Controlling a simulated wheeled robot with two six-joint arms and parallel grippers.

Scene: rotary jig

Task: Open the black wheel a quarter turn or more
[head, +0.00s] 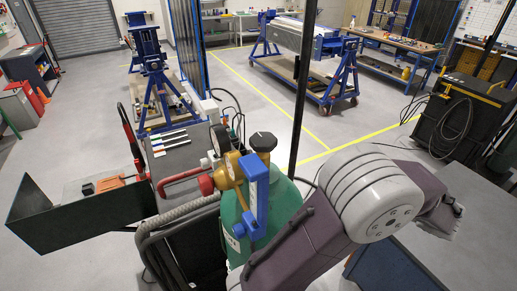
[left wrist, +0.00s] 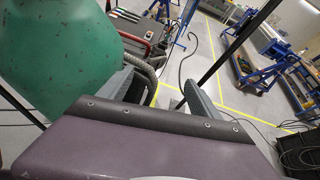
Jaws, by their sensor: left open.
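The black wheel (head: 263,142) sits on top of a green gas cylinder (head: 272,208), above a brass regulator with gauges (head: 233,167). The cylinder also fills the upper left of the left wrist view (left wrist: 65,55); the wheel is not in that view. My left gripper (left wrist: 165,92) is open, with nothing visible between its two dark fingers, beside and to the right of the cylinder. One of my arms, purple with a white joint, crosses the head view right of the cylinder; no fingertips can be made out there. My right gripper is not visible.
A blue device (head: 256,190) hangs at the regulator's front. A red handle (head: 180,180) and a thick grey hose (head: 178,216) lie to its left. A thin black post (head: 300,90) rises behind the cylinder. A grey-topped table (head: 450,240) fills the lower right.

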